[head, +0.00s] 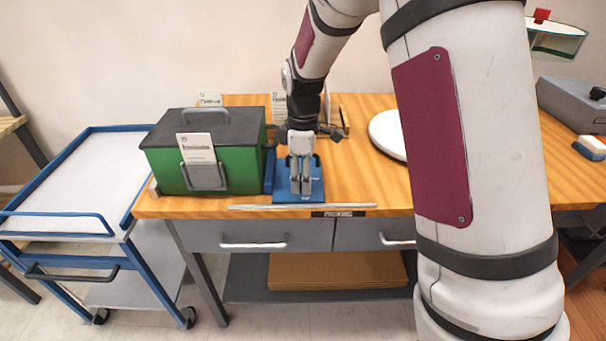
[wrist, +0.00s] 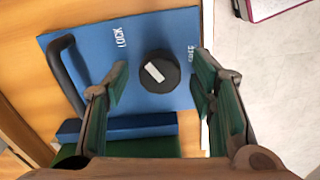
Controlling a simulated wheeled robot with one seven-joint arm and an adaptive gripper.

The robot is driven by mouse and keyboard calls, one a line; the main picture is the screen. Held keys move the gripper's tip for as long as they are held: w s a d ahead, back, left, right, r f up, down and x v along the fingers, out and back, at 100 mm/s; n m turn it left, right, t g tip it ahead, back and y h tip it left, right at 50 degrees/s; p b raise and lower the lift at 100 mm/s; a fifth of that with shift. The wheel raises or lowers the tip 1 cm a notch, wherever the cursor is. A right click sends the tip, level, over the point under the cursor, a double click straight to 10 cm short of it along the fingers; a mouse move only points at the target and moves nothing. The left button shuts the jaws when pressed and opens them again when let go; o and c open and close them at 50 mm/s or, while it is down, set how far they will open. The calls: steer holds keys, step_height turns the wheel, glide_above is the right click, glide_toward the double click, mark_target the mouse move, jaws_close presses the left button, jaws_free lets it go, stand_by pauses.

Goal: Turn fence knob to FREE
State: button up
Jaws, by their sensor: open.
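The fence knob (wrist: 159,70) is a round black knob with a white pointer bar, on a blue plate (wrist: 90,40). In the wrist view the plate carries the word LOCK to the left of the knob and a word that looks like FREE to the right, partly covered by a finger. The white bar lies tilted, and I cannot tell which word it points to. My gripper (wrist: 160,85) is open, with its fingers to either side of the knob and apart from it. In the head view my gripper (head: 300,185) hangs over the blue plate (head: 284,197) and hides the knob.
A green box (head: 165,172) with a dark lid and a card stands left of the plate on the wooden bench (head: 365,190). A black handle (wrist: 66,75) rises from the plate's left side. A white disc (head: 385,135) lies to the right. A blue cart (head: 70,170) stands left.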

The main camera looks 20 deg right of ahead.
steer(key=shift+c, duration=0.2)
steer(key=c, duration=1.1)
